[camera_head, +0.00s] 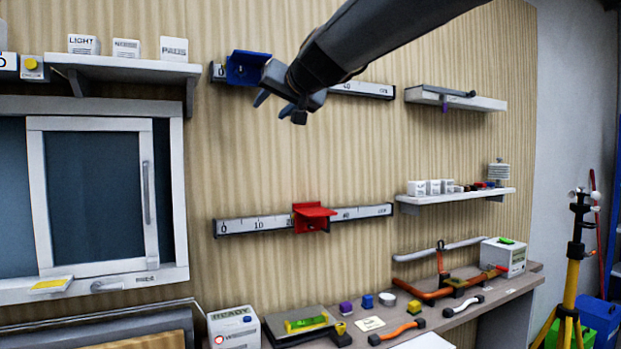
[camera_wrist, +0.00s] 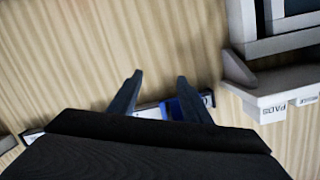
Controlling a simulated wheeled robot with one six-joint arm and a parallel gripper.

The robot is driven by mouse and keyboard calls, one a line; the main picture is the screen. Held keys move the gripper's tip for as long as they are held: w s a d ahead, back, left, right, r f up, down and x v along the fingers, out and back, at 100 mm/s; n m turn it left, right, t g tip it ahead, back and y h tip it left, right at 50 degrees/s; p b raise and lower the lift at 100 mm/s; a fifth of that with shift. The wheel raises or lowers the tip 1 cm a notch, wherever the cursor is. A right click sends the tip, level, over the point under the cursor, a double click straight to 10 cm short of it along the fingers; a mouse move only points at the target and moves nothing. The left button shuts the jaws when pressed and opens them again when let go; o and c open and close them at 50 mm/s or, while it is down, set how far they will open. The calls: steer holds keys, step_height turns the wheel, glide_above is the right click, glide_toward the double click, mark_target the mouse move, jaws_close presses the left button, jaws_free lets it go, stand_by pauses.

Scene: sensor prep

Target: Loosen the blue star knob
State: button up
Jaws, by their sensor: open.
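A blue carriage (camera_head: 240,68) sits near the left end of the upper scale rail (camera_head: 362,89) on the wall. No star-shaped knob can be made out on it; my gripper and arm cover its right side. My gripper (camera_head: 281,108) is open, in front of and just below right of the carriage, its fingers pointing down-left. In the wrist view, the two fingers of my gripper (camera_wrist: 158,78) are spread with nothing gripped. A blue part (camera_wrist: 174,112) shows beyond the fingers, close to the right finger; contact cannot be told.
A red carriage (camera_head: 313,217) sits on the lower rail (camera_head: 252,225). A shelf (camera_head: 125,67) with labelled blocks is at left, above a sliding window (camera_head: 95,190). Two shelves are at right. A workbench (camera_head: 455,318) with tools and boxes runs below. The wall between the rails is clear.

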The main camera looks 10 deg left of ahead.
steer(key=d+f+g+h, duration=0.1)
steer(key=d+f, duration=0.3)
steer(key=f, duration=0.4)
steer(key=d+f+g+h+p, duration=0.1)
steer(key=d+f+h, duration=0.1)
steer(key=d+f, duration=0.3)
steer(key=shift+f+m, duration=0.3)
steer(key=shift+f, duration=1.7)
